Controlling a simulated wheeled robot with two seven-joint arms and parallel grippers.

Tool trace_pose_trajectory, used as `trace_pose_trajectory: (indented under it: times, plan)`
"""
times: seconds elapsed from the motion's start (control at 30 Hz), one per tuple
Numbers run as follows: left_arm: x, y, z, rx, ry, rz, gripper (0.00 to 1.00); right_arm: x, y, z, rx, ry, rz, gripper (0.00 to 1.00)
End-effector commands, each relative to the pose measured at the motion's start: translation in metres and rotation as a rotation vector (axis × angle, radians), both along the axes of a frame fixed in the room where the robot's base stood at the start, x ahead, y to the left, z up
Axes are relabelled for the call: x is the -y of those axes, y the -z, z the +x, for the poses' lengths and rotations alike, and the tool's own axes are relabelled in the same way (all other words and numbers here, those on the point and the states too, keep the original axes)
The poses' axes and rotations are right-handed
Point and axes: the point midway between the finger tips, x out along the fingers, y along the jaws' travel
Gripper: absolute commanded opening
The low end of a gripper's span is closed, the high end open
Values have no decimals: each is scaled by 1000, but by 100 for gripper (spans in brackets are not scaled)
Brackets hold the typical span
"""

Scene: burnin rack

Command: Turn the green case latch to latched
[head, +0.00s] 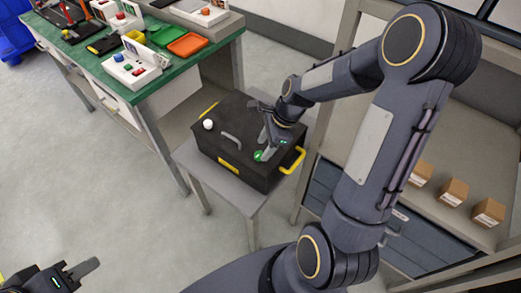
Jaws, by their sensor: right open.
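A black case (222,165) with a grey handle on its lid sits on a small grey table. The green latch (258,156) is a small round green piece near the lid's front right edge. A white knob (208,124) is near the lid's left edge. My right gripper (264,147) is open and points down right at the green latch, partly covering it. I cannot tell whether its fingers touch the latch, nor which way the latch is turned. My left gripper (84,270) is low at the left, far from the case and empty; its jaw gap is unclear.
A green workbench (187,67) with trays and small devices stands behind left. A shelf with several cardboard boxes (453,192) is at the right, close to my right arm. A yellow handle (293,160) sticks out from the case's right side.

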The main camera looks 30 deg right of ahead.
Motion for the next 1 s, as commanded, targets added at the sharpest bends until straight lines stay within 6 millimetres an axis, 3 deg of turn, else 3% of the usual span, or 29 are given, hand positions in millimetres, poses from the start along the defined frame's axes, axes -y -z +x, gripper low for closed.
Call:
trace_pose_trajectory:
  times: [0.2, 0.53, 0.87, 1.0]
  plan:
    - [0, 3, 0, 0, 0, 0, 36, -9, 23, 3, -1, -2, 1, 48]
    - [0, 3, 0, 0, 0, 0, 36, -10, 26, 4, 1, -2, 0, 48]
    - [0, 3, 0, 0, 0, 0, 36, -10, 26, 4, 2, -1, -1, 5]
    - [0, 3, 0, 0, 0, 0, 36, -10, 26, 4, 1, -6, 0, 4]
